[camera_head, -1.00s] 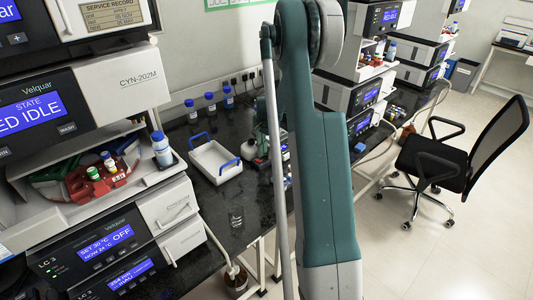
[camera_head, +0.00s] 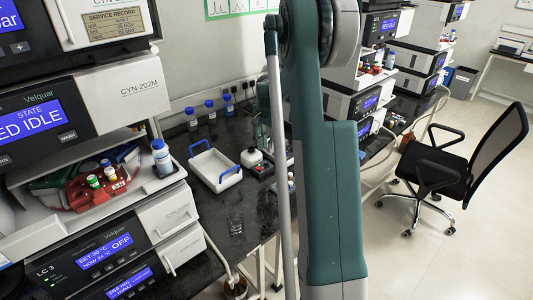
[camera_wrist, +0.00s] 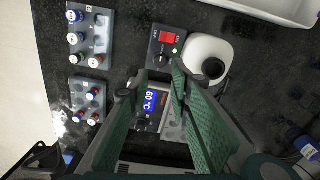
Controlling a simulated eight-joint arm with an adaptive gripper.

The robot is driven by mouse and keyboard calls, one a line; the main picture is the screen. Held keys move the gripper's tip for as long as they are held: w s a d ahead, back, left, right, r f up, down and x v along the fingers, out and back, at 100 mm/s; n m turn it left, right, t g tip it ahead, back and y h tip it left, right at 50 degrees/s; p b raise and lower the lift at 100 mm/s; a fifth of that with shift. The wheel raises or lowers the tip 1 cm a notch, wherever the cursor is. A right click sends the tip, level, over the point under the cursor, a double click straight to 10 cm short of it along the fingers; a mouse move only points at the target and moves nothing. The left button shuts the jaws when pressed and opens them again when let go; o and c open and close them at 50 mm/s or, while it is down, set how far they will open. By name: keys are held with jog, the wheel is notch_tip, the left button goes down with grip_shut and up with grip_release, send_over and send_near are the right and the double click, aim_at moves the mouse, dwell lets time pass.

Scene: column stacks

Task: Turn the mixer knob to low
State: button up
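The mixer is a white rounded body with a black cup on top (camera_wrist: 208,60); it also shows in the head view (camera_head: 251,157). Its dark front panel (camera_wrist: 155,38) carries a red switch (camera_wrist: 167,37) and a small pale indicator. A small dark round shape on the panel's lower edge may be the knob (camera_wrist: 160,60); its setting is not readable. My gripper (camera_wrist: 156,78) is open, with its green-padded fingers apart and nothing visible between them. The fingertips appear just short of the panel's lower edge; contact cannot be told. In the head view my arm hides most of the gripper.
Two grey vial racks (camera_wrist: 90,38) (camera_wrist: 87,100) stand left.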

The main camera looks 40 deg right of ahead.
jog(key=shift+r, duration=1.4)
jog(key=s+a+r+n+t, duration=0.1)
jog(key=s+a+r+n, duration=0.25)
jog(key=a+r, duration=0.45)
jog(key=s+a+r+n+t+h, duration=0.15)
jog(key=s+a+r, duration=0.25)
jog(key=a, duration=0.7)
jog(key=s+a+r+n+t+y, duration=0.1)
jog(key=s+a+r+n, duration=0.25)
jog(key=a+r, duration=0.45)
jog(key=s+a+f+n+t, duration=0.2)
jog(key=s+a+n, duration=0.1)
jog(key=s+a, duration=0.7)
jog(key=s+a+f+n+t, duration=0.1)
jog(key=s+a+f+n, duration=0.2)
jog(key=s+a, duration=0.8)
jog(key=shift+s+n+t, duration=0.2)
jog(key=shift+n+t, duration=0.15)
jog(key=shift+n, duration=0.3)
